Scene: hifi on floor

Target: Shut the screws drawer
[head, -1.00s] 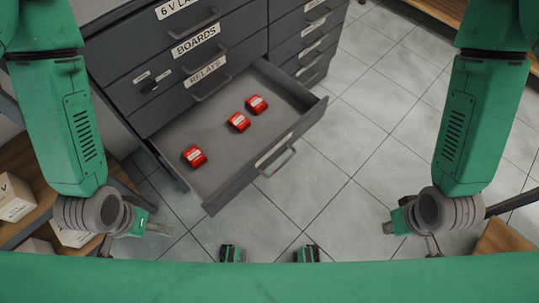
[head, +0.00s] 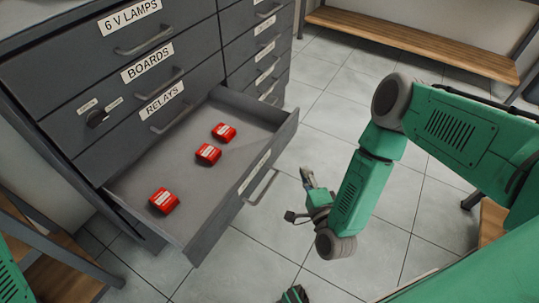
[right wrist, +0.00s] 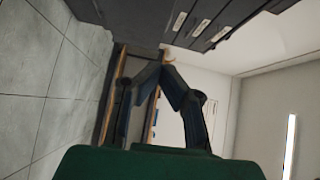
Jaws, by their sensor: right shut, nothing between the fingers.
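An open drawer (head: 187,240) sticks out of the grey cabinet below the RELAYS drawer (head: 155,118). The label on its front is too slanted to read, so I cannot tell from it whether this is the screws drawer. Three red boxes (head: 208,154) lie inside it. A bar handle (head: 262,187) is on its front. My right gripper (head: 300,194) is to the right of this handle, apart from it. In the right wrist view its fingers (right wrist: 166,72) meet at the tips, empty.
The cabinet (head: 60,88) has closed drawers above the open one, and a second column (head: 240,50) of closed drawers stands beside it. A wooden bench (head: 410,45) is at the back. A wooden shelf (head: 50,245) is at the lower left. The tiled floor in front is clear.

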